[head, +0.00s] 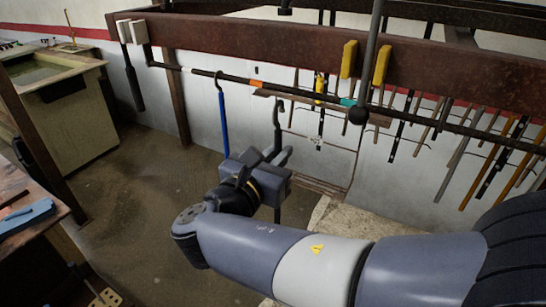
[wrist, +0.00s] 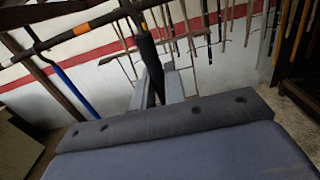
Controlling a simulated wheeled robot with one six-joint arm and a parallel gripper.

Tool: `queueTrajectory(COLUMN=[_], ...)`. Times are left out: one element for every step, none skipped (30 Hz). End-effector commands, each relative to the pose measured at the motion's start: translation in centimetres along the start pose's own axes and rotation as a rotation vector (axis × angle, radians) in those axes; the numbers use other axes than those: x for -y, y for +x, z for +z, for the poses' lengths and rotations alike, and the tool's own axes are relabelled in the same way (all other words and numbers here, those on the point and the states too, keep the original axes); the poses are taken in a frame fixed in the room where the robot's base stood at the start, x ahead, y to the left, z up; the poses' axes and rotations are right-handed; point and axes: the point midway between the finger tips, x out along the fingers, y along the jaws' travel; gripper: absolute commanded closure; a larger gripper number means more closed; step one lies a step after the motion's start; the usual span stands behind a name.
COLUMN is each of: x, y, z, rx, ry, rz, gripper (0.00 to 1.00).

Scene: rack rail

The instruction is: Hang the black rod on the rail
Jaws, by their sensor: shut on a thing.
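The black rod (head: 277,128) is upright, with a hook at its top. My gripper (head: 272,160) is shut on it below the hook, and its lower end shows under the gripper. The rail (head: 238,79) is a dark horizontal bar with orange and green bands. In the head view the hook's top appears just below the rail near the orange band; I cannot tell the depth between them. In the wrist view the black rod (wrist: 148,50) stands between both fingers (wrist: 153,88) and passes by the rail (wrist: 50,42); its hook is out of frame.
A blue rod (head: 223,120) hangs on the rail left of the black rod. Many thin rods hang at the right.

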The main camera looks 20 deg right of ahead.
Motion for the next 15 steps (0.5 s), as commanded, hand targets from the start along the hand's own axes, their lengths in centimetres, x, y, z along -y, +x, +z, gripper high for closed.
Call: queueTrajectory(x=[0.0, 0.1, 0.1, 0.1, 0.1, 0.1, 0.0, 0.0, 0.0, 0.0, 0.0, 0.1, 0.0, 0.0, 0.1], y=[0.4, 0.6, 0.9, 1.1, 1.4, 1.6, 1.8, 2.0, 2.3, 2.5, 2.8, 3.0, 3.2, 3.5, 3.8], z=[0.0, 0.0, 0.0, 0.0, 0.0, 0.0, 0.0, 0.0, 0.0, 0.0, 0.0, 0.0, -0.1, -0.1, 0.0], rx=[0.001, 0.001, 0.001, 0.001, 0.001, 0.001, 0.001, 0.001, 0.002, 0.001, 0.001, 0.001, 0.001, 0.001, 0.001], ry=[0.001, 0.001, 0.001, 0.001, 0.001, 0.001, 0.001, 0.001, 0.001, 0.001, 0.001, 0.001, 0.001, 0.001, 0.001], rz=[-0.002, -0.003, -0.003, -0.002, -0.003, -0.003, -0.002, -0.002, -0.003, -0.002, -0.002, -0.003, -0.003, -0.002, -0.003], gripper=[1.0, 1.0, 1.0, 1.0, 1.0, 1.0, 1.0, 1.0, 1.0, 1.0, 1.0, 1.0, 1.0, 1.0, 1.0])
